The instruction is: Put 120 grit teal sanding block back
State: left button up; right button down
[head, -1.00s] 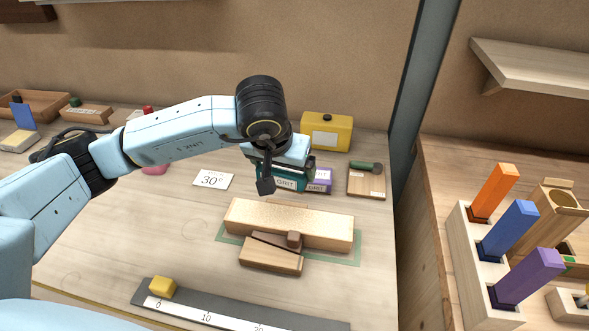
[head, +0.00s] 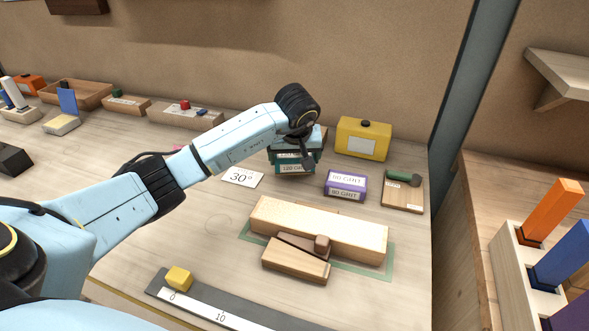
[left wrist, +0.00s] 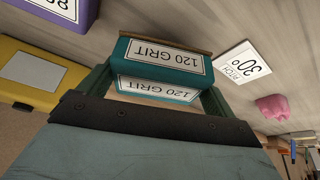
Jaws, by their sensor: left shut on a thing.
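The teal 120 grit sanding block (head: 295,167) is in my left gripper (head: 293,160), between the 30° card and the purple block at the back of the bench. In the left wrist view the block (left wrist: 163,68) sits between the fingers of my left gripper (left wrist: 158,85), its two "120 GRIT" labels facing the camera. My left gripper is shut on it. I cannot tell whether the block touches the bench. My right gripper is not in view.
A purple 80 grit block (head: 345,186) stands to the right, a yellow box (head: 362,138) behind. The 30° card (head: 242,177) lies to the left. A long wooden piece (head: 320,228) lies in front on a green outline. A ruler strip (head: 215,312) lies nearest.

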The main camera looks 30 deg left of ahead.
aim_at(295, 167)
pick_arm(q)
jog(key=shift+f, duration=1.7)
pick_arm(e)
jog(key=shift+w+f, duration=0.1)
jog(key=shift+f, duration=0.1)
pick_arm(q)
jog(key=shift+f, duration=0.15)
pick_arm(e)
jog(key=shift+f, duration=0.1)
pick_arm(q)
jog(key=o, duration=0.7)
jog(key=p+v, duration=0.1)
jog(key=v, duration=1.1)
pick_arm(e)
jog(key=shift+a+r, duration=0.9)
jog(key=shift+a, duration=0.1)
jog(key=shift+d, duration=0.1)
